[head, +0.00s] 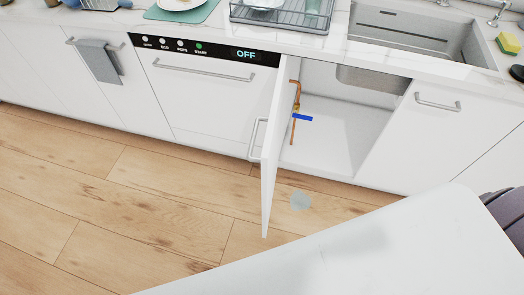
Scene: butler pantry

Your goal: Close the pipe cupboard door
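The pipe cupboard door (270,165) is a white panel that stands open, swung out from its left edge and seen nearly edge-on. Its metal bar handle (254,139) is on the left-facing side. The open cupboard (345,132) is under the sink. Inside it a copper pipe (295,98) runs down, with a blue lever (302,117) on it. Neither gripper shows in the head view.
A dishwasher (205,88) with an OFF display is left of the door. A closed cupboard (425,125) is on the right. A white surface (370,255) fills the lower right. The floor at left is clear.

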